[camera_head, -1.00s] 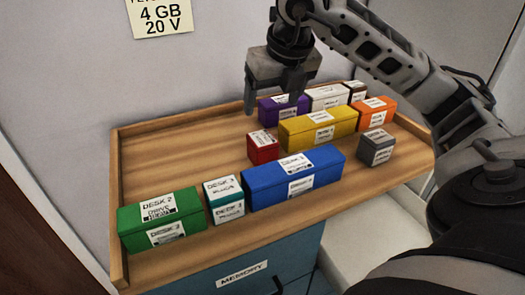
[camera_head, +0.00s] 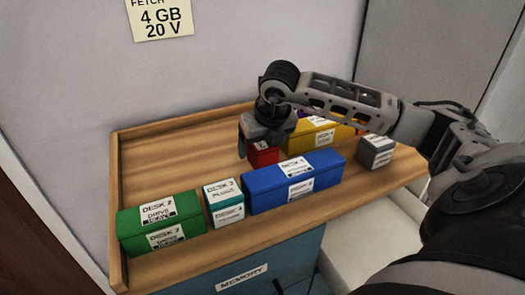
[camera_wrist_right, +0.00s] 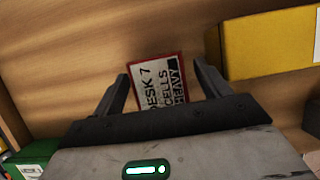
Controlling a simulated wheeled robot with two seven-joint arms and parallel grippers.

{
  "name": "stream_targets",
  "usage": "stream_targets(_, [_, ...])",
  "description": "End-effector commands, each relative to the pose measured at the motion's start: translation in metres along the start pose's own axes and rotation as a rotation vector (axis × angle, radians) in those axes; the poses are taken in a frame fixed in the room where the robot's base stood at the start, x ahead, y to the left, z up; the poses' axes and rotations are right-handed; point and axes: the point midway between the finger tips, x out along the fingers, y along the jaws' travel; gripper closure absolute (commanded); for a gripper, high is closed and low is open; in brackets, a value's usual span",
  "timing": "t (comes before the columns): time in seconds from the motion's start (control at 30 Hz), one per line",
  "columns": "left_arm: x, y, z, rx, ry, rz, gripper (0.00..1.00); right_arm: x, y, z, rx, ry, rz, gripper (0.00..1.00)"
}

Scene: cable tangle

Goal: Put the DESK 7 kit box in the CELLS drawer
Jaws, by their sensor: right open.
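The DESK 7 kit box is a small red box (camera_head: 264,156) on the wooden tabletop. In the right wrist view, the red box (camera_wrist_right: 160,82) shows a white label reading DESK 7, CELLS, HEAVY. My right gripper (camera_head: 262,147) is open and directly over the red box, hiding part of it in the head view. In the right wrist view, the fingers (camera_wrist_right: 162,76) stand apart to either side of the box, with gaps visible. I cannot tell how far down they reach. A drawer marked MEMORY (camera_head: 285,268) is below the tabletop. No CELLS label shows on a drawer. My left gripper is out of view.
A blue box (camera_head: 265,185) stands in front of the red box, and a yellow box (camera_head: 318,134) behind right. A green box (camera_head: 150,222), a teal box (camera_head: 226,216) and a grey box (camera_head: 377,151) stand nearby. The back left of the tabletop (camera_head: 170,150) is clear.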

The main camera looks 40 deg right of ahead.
Motion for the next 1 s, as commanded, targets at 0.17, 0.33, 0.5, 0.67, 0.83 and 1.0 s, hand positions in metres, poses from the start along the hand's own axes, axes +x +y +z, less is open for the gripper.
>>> stream_targets(0.17, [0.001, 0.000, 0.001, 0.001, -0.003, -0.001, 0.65, 0.011, 0.000, 0.000, -0.001, -0.002, 0.001, 0.25])
stream_targets(0.33, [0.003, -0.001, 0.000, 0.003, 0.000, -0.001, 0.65, 0.011, 0.000, 0.000, -0.001, -0.002, 0.000, 0.25])
stream_targets(0.5, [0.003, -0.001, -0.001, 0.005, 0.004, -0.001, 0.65, 0.010, 0.000, 0.000, -0.001, -0.002, 0.000, 0.72])
stream_targets(0.67, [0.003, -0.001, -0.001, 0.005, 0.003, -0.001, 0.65, 0.010, 0.000, 0.001, 0.000, -0.004, 0.001, 0.85])
stream_targets(0.83, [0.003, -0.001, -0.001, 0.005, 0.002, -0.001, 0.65, 0.009, 0.000, 0.002, 0.000, -0.004, 0.001, 0.85])
stream_targets(1.0, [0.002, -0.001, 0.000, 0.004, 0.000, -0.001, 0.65, -0.001, 0.000, 0.006, 0.000, -0.006, 0.001, 0.85])
